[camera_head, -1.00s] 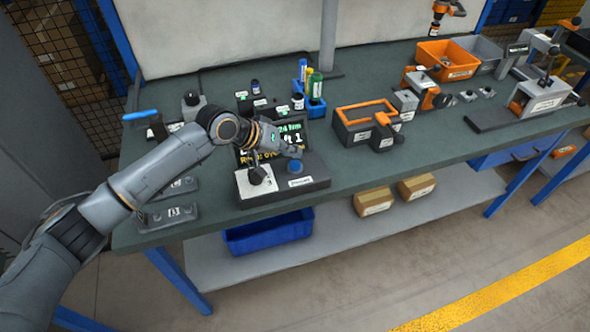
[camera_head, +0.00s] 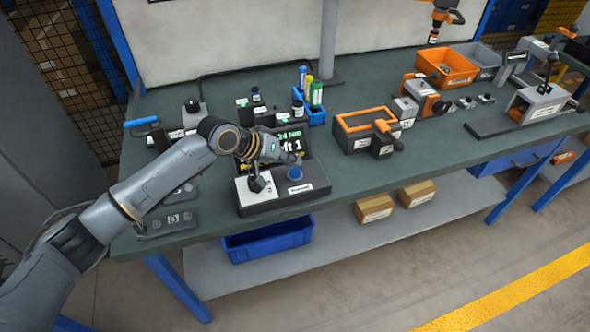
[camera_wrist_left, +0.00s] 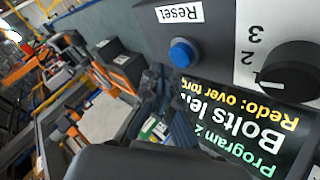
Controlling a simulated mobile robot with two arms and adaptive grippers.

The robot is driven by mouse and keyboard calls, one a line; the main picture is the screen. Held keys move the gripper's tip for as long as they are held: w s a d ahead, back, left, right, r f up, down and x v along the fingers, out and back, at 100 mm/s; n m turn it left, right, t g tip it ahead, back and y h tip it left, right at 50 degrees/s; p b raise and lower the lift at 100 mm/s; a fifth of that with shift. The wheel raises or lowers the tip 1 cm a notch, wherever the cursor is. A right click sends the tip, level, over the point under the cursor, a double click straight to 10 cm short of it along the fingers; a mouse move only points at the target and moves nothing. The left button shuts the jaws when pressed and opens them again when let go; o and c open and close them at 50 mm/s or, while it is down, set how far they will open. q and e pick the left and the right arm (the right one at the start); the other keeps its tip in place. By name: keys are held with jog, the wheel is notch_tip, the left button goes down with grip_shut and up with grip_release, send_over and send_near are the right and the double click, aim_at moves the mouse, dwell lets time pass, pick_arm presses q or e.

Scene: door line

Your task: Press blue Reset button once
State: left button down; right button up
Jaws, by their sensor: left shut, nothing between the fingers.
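The blue Reset button (camera_head: 295,172) stands on the dark control box (camera_head: 290,203) at the bench's front edge. In the wrist view the round button (camera_wrist_left: 183,52) is fully visible beside its white "Reset" label (camera_wrist_left: 180,14). My left gripper (camera_head: 297,159) is shut and empty, its tips just behind and above the button in the head view. In the wrist view the dark fingers (camera_wrist_left: 166,90) end just below the button in the picture; whether they touch it I cannot tell. My right gripper is not in view.
A black selector knob (camera_wrist_left: 290,70) sits on a pale plate next to the button. A tilted display (camera_wrist_left: 235,120) shows "Bolts left" and "Redo". A blue holder with bottles (camera_head: 312,112) and an orange-topped box (camera_head: 365,125) stand further right on the bench.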

pick_arm(q)
jog(key=shift+f, duration=0.1)
dwell(0.5)
jog(key=shift+f, duration=0.25)
jog(key=shift+f, duration=0.2)
jog(key=shift+f, duration=0.45)
dwell(0.5)
jog(key=shift+r, duration=0.1)
jog(key=shift+r+p, duration=0.9)
jog(key=shift+p, duration=0.25)
